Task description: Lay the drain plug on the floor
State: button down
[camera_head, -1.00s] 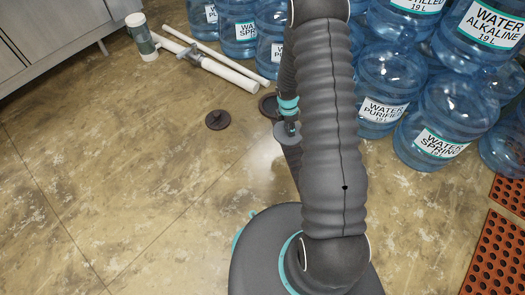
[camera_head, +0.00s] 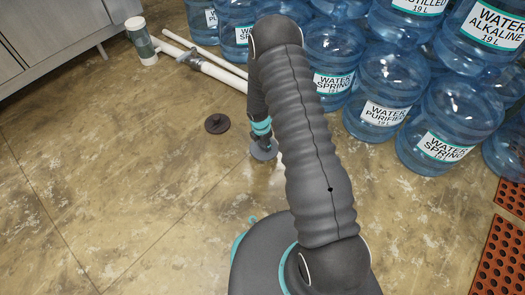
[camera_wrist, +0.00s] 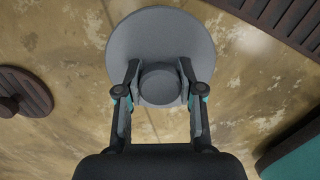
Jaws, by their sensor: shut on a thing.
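My gripper (camera_wrist: 159,72) is shut on the round knob of the drain plug (camera_wrist: 160,28), a flat grey disc. The disc lies flat, knob towards my wrist, over the floor. In the head view the plug (camera_head: 264,152) shows just below my gripper (camera_head: 263,139), left of my arm. I cannot tell whether its underside touches the floor (camera_head: 130,190). A second, dark brown disc with a knob (camera_head: 217,123) lies on the floor to the left of the plug; it also shows at the left edge of the wrist view (camera_wrist: 22,92).
Several blue water jugs (camera_head: 385,85) stand behind and right. Floor at left is clear.

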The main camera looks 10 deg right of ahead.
aim_at(263, 150)
jog(key=shift+w+a+f, duration=0.1)
jog(key=shift+a+f, duration=0.2)
jog(key=shift+a, duration=0.05)
jog(key=shift+f+b, duration=0.6)
jog(key=shift+f, duration=1.25)
jog(key=shift+f, duration=0.15)
jog(key=c, duration=0.7)
grip_release()
